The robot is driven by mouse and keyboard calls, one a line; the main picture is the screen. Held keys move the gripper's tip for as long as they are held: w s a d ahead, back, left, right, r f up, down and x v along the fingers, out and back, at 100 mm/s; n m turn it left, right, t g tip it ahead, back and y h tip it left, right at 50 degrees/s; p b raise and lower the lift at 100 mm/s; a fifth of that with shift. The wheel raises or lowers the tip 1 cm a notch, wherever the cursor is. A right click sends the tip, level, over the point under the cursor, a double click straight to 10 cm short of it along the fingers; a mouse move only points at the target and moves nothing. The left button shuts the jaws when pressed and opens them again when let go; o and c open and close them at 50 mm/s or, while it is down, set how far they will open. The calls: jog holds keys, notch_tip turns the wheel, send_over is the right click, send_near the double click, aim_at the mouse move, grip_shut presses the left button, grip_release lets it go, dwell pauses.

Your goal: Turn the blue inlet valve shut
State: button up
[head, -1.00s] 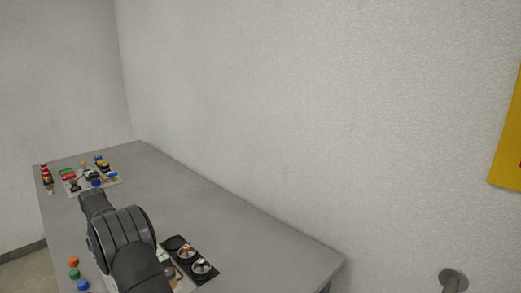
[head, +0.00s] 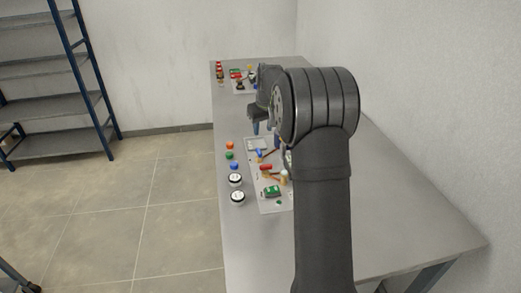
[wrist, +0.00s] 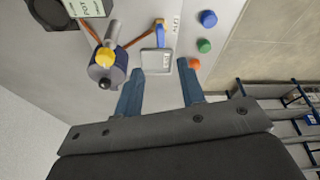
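A blue valve handle (wrist: 161,35) sits on a copper-coloured pipe on the light panel in the wrist view. In the head view a small blue handle (head: 259,153) shows on the panel, partly hidden by my arm. My gripper (wrist: 159,66) has its two blue fingers spread apart with nothing between them. The fingers are over the panel's edge, near a grey square plate (wrist: 157,62), short of the blue handle. In the head view the gripper (head: 256,127) hangs above the far end of the panel.
A blue-bodied part with a yellow cap (wrist: 106,57) stands beside the pipe. A red handle (head: 266,167) lies nearer. The right of the bench is clear.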

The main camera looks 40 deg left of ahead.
aim_at(259, 151)
notch_tip(259, 151, up, 3)
jog(key=s+d+m, duration=0.2)
jog(key=shift+t+y, duration=0.3)
jog(key=shift+y, duration=0.2)
jog(key=x, duration=1.7)
jog(key=shift+w, duration=0.25)
